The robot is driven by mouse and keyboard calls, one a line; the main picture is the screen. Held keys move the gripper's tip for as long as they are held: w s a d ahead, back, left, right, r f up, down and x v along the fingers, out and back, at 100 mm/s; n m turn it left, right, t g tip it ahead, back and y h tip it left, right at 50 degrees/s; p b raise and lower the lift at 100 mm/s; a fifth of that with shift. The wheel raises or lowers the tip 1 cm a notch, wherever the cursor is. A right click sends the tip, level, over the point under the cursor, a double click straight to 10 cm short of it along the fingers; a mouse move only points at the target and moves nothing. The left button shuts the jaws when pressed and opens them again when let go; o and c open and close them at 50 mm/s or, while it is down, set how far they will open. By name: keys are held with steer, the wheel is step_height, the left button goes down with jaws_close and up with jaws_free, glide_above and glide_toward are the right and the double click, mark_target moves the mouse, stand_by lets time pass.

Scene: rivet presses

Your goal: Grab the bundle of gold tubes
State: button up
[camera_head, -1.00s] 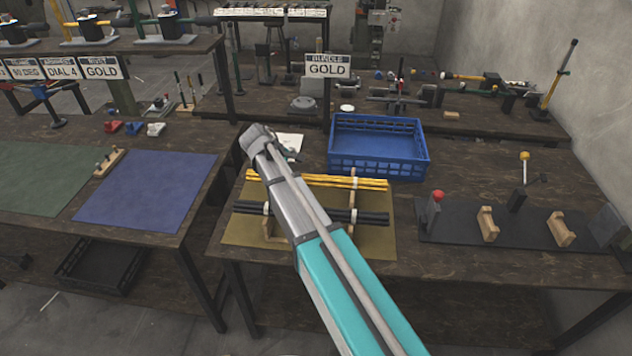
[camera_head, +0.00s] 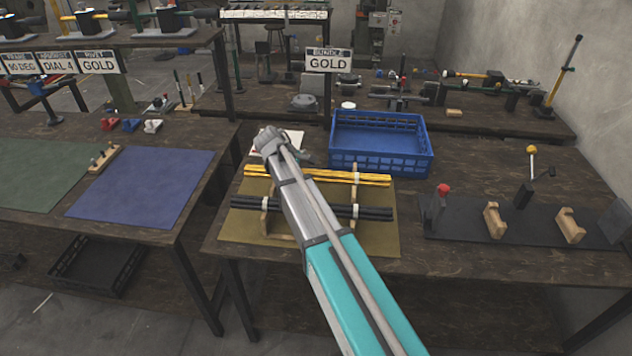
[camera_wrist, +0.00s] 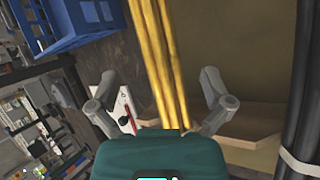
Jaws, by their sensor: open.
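The bundle of gold tubes (camera_head: 345,178) lies across a wooden rack (camera_head: 265,219) on an olive mat (camera_head: 370,240), with my arm crossing in front of part of it. In the wrist view the gold tubes (camera_wrist: 160,60) run lengthwise between the two fingers of my gripper (camera_wrist: 160,88). My gripper is open and does not grip them. How far the fingers are from the tubes is hard to tell. A bundle of black tubes (camera_head: 375,212) lies on the same rack, nearer the table's front edge; it also shows at the right of the wrist view (camera_wrist: 302,90).
A blue crate (camera_head: 380,165) stands behind the rack, near a sign (camera_head: 329,60) reading "BUNDLE GOLD". A dark fixture plate (camera_head: 465,222) with wooden cradles lies to the right. A white sheet (camera_head: 292,140) lies behind my wrist.

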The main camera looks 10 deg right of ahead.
mark_target(314, 172)
steer(key=shift+b+x, duration=0.5)
steer(key=shift+x, duration=0.45)
steer(key=shift+b+x, duration=1.9)
steer(key=shift+x, duration=0.7)
steer(key=shift+d+r, duration=0.1)
steer(key=shift+d, duration=0.1)
steer(key=c, duration=1.3)
steer(key=shift+r+p, duration=0.3)
